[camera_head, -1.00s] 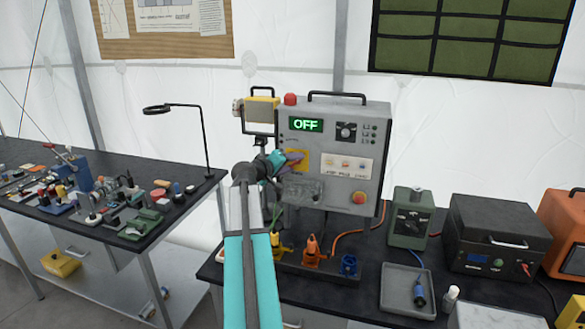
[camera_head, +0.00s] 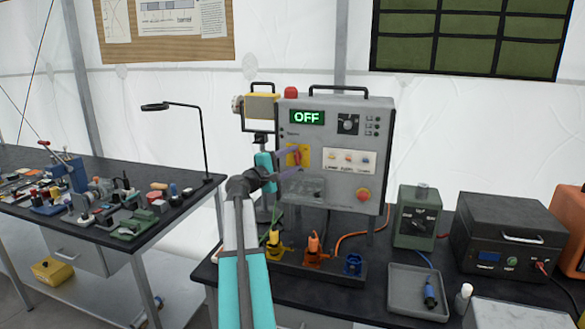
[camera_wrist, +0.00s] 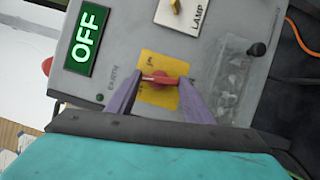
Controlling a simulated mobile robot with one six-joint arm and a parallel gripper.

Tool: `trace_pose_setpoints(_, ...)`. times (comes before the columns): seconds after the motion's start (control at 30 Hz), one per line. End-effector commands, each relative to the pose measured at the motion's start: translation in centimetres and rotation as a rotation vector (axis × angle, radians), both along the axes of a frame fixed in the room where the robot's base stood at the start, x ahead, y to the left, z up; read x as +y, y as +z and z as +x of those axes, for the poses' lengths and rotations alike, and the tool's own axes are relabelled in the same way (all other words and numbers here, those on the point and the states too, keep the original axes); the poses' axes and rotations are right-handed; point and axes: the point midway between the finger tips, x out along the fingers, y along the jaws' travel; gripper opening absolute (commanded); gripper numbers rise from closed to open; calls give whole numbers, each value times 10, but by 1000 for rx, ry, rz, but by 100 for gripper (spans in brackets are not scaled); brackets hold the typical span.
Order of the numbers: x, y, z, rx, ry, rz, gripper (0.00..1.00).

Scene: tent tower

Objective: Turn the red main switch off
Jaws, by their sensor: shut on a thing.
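The red main switch (camera_wrist: 163,79) is a small red handle on a yellow plate (camera_wrist: 157,97) on the grey control box. In the wrist view the handle lies crosswise between the two purple fingers of my gripper (camera_wrist: 161,80), which is shut on it. In the head view the switch (camera_head: 297,157) shows upright on its plate, with my gripper (camera_head: 293,160) reaching it from the left. The green display (camera_head: 307,117) on the box reads OFF.
A clear cover (camera_wrist: 238,75) is beside the switch. Coloured plugs (camera_head: 312,250) stand below the box. A tray (camera_head: 417,292) and a green unit (camera_head: 418,215) are to the right.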

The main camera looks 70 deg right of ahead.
Motion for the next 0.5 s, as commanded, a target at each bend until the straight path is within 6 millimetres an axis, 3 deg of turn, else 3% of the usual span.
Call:
trace_pose_setpoints(0.03,1,-8,-1,42,-1,0,24)
trace_pose_setpoints(0.5,1,-9,-3,457,0,-23,24)
